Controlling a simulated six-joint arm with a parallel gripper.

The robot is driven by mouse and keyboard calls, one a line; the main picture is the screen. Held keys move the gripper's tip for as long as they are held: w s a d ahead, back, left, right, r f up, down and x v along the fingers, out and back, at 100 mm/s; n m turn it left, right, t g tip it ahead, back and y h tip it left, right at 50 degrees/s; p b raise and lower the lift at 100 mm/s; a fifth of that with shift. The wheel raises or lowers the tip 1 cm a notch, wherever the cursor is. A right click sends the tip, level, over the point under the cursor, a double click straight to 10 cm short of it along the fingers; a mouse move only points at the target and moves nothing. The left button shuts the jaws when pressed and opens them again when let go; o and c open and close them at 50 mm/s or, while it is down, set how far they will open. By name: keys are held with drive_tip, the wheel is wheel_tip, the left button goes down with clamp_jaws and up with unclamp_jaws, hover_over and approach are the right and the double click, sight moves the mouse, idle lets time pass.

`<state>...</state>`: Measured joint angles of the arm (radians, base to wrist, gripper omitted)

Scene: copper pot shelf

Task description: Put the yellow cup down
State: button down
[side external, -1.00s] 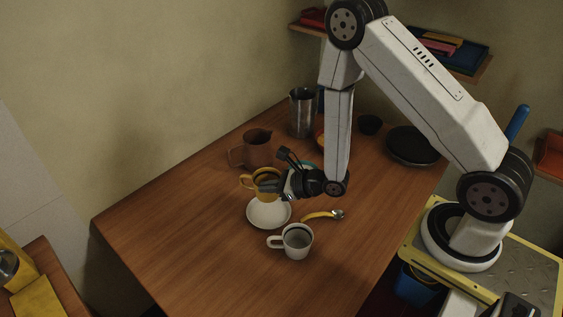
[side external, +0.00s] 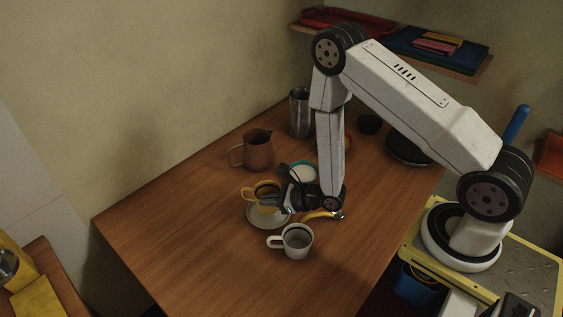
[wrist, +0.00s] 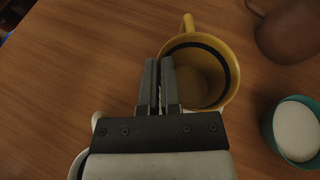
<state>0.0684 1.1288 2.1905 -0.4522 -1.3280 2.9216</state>
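The yellow cup (side external: 263,190) is upright over the white saucer (side external: 258,222) on the wooden table, its handle to the left in the side view. The side view does not settle whether its base touches the saucer. My gripper (side external: 278,200) is at the cup's near right side. In the wrist view, the fingers of my gripper (wrist: 159,85) are nearly together, with the wall of the yellow cup (wrist: 205,75) between them. The cup's dark inner band shows there, and the gripper hides part of its rim.
A white cup (side external: 297,241) stands in front of the saucer. A yellow-handled spoon (side external: 322,215) lies to the right. A brown pitcher (side external: 258,152) and a metal canister (side external: 301,112) stand farther back. The front table is clear.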

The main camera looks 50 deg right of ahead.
drive_tip(key=shift+f, duration=1.5)
drive_tip(key=c, duration=0.8)
unclamp_jaws()
drive_tip(key=shift+s, duration=0.1)
drive_tip(key=shift+v, duration=5.9)
